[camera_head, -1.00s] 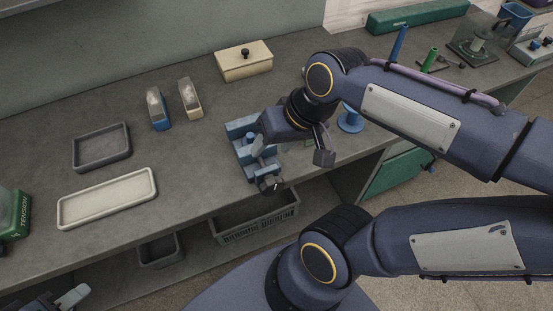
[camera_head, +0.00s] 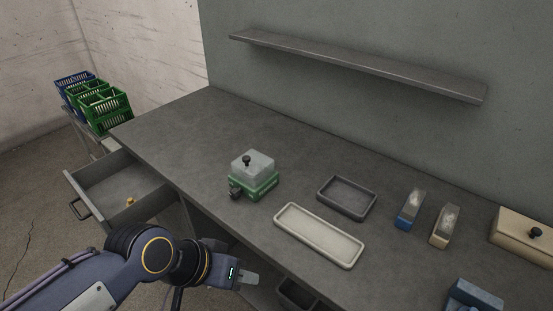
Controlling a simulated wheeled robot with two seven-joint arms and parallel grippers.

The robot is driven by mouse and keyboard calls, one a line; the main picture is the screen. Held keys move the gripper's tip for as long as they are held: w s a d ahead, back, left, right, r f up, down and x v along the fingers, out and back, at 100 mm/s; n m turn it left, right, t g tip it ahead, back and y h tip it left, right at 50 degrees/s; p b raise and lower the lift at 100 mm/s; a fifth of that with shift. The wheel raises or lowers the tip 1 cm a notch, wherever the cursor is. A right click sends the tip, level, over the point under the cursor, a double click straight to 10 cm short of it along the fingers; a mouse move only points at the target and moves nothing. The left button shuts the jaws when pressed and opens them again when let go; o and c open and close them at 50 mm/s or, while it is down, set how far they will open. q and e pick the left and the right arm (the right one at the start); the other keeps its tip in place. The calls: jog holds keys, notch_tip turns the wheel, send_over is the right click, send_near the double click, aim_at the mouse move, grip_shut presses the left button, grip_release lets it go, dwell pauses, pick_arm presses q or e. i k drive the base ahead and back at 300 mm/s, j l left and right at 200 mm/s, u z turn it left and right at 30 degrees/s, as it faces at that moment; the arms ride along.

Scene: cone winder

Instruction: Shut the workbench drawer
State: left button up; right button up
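The workbench drawer (camera_head: 112,190) is pulled out at the left end of the grey workbench (camera_head: 150,130). Its dark handle (camera_head: 79,209) is on the outer front panel at the left. A small yellow-brown item (camera_head: 130,202) lies inside. My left gripper (camera_head: 248,279) is at the lower middle, to the right of the drawer and apart from it, near the bench's front edge. My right gripper is out of view.
A green device with a clear cover (camera_head: 253,174), a cream tray (camera_head: 318,236) and a dark tray (camera_head: 347,198) sit on the bench. Green and blue crates (camera_head: 98,103) stand beyond the drawer. Open floor (camera_head: 35,220) lies left of the drawer.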

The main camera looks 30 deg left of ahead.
aim_at(105, 185)
jog(key=k+j+u, duration=0.35)
jog(key=k+j, duration=0.15)
jog(key=j+u, duration=0.1)
jog(key=u, duration=1.6)
jog(key=i+j+z, duration=0.15)
jog(key=i+z, duration=0.15)
jog(key=i, duration=0.15)
jog(key=i+j+z, duration=0.35)
jog(key=i+l, duration=0.1)
